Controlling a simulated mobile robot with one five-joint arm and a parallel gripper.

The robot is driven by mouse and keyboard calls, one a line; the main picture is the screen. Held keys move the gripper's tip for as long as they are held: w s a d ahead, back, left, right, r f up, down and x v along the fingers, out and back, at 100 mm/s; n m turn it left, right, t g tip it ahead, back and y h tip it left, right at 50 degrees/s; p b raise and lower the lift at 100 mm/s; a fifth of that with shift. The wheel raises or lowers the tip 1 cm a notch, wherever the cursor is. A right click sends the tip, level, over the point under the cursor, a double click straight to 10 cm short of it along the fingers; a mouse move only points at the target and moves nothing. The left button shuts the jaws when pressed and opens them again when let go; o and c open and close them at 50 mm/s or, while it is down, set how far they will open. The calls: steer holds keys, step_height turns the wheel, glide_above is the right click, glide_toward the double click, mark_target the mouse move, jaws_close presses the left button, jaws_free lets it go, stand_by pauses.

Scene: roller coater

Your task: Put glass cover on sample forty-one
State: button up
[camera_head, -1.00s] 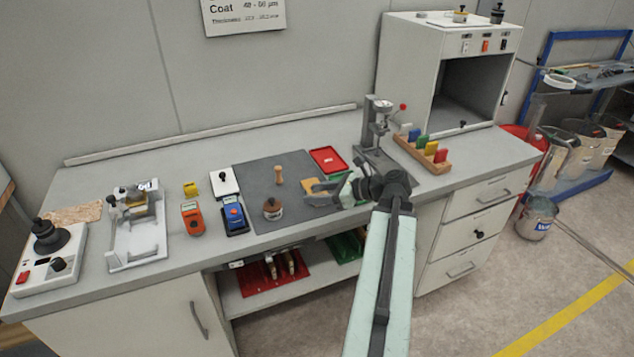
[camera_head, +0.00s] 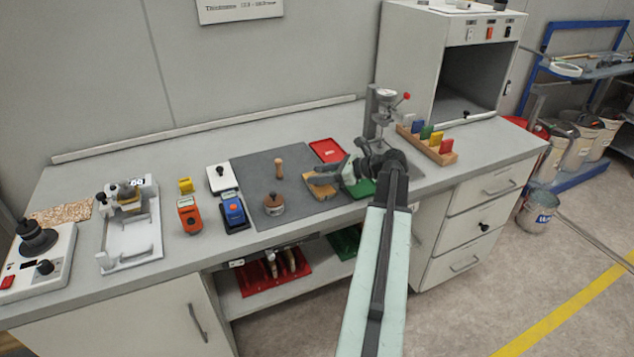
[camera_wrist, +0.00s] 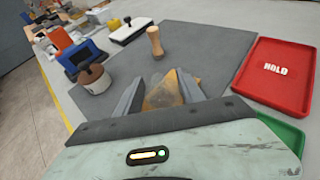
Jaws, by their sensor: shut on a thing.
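My gripper (camera_head: 320,181) is low over the right part of the grey mat. In the wrist view its two jaws (camera_wrist: 160,98) are closed about a tan, wood-coloured piece (camera_wrist: 163,88). Much of this piece is hidden by the jaws and wrist; its tan surface also shows under the jaws in the head view (camera_head: 317,191). I cannot tell whether it touches the mat. I cannot make out a clear glass cover or a number forty-one in either view.
On the mat (camera_head: 255,170) stand a wooden peg (camera_head: 279,168) and a brown-and-white jar (camera_head: 274,204). A red HOLD tray (camera_head: 326,150) and green tray (camera_head: 363,189) lie nearby. A grey press stand (camera_head: 372,115) rises behind my gripper. Meters and a white jig (camera_head: 131,242) are left.

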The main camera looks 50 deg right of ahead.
steer(key=shift+w+a+f, duration=0.2)
steer(key=shift+f, duration=0.15)
steer(key=shift+s+f, duration=0.1)
steer(key=o, duration=1.3)
steer(key=shift+o, duration=0.2)
steer(key=shift+r+p, duration=0.25)
steer(key=shift+p, duration=0.05)
steer(key=p+v, duration=0.4)
steer(key=v, duration=0.7)
steer(key=shift+s+d+r, duration=0.15)
steer(key=shift+s, duration=0.05)
steer(key=shift+s+d, duration=0.1)
steer(key=shift+s, duration=0.15)
